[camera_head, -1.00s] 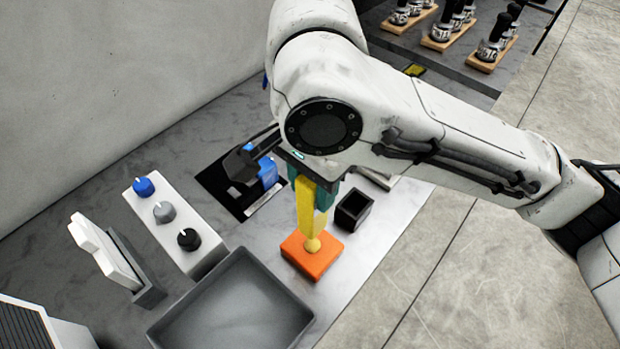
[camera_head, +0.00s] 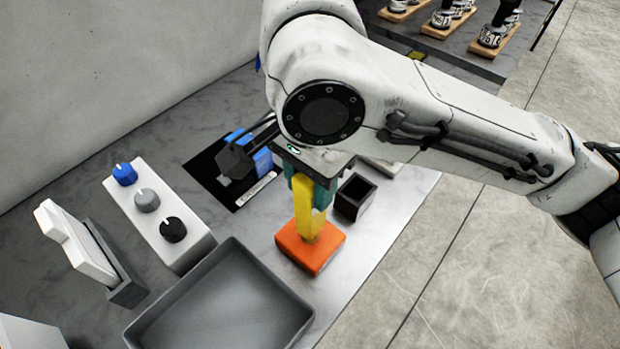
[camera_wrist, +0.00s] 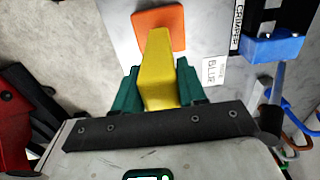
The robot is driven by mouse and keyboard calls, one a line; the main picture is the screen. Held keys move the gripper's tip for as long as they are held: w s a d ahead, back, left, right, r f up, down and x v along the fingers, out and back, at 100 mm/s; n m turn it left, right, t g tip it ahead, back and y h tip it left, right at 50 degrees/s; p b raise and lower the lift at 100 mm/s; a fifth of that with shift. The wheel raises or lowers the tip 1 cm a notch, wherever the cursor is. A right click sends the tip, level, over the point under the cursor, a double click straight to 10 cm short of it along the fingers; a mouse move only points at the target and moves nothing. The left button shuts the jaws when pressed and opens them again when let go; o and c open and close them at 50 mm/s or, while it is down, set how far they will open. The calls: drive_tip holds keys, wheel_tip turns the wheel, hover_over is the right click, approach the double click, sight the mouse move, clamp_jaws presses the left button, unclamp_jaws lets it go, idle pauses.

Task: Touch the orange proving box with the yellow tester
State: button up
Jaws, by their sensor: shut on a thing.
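The orange proving box (camera_head: 299,251) lies on the grey bench near its right edge, just behind the grey tray. The yellow tester (camera_head: 303,207) points down over the box, its lower end at the box's top face in the head view. I cannot tell for sure whether they touch. My gripper (camera_head: 312,190) has green fingers and is shut on the tester. In the wrist view the tester (camera_wrist: 158,75) sits between the green fingers (camera_wrist: 160,90), and its far end overlaps the orange box (camera_wrist: 172,24).
A grey tray (camera_head: 150,335) stands in front. A white block with several knobs (camera_head: 190,252) and a white part in a grey stand (camera_head: 128,291) are at left. A dark open box (camera_head: 352,208) is close right of my gripper. A blue tool (camera_head: 262,160) lies behind.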

drive_tip(key=shift+f, duration=0.5)
idle(0.8)
drive_tip(key=shift+f, duration=0.15)
idle(2.2)
drive_tip(key=shift+p, duration=0.4)
wheel_tip(320, 180, up, 7)
drive_tip(key=p, duration=0.8)
drive_tip(key=shift+r+p, duration=0.2)
drive_tip(key=shift+p, duration=0.1)
drive_tip(key=shift+f, duration=0.15)
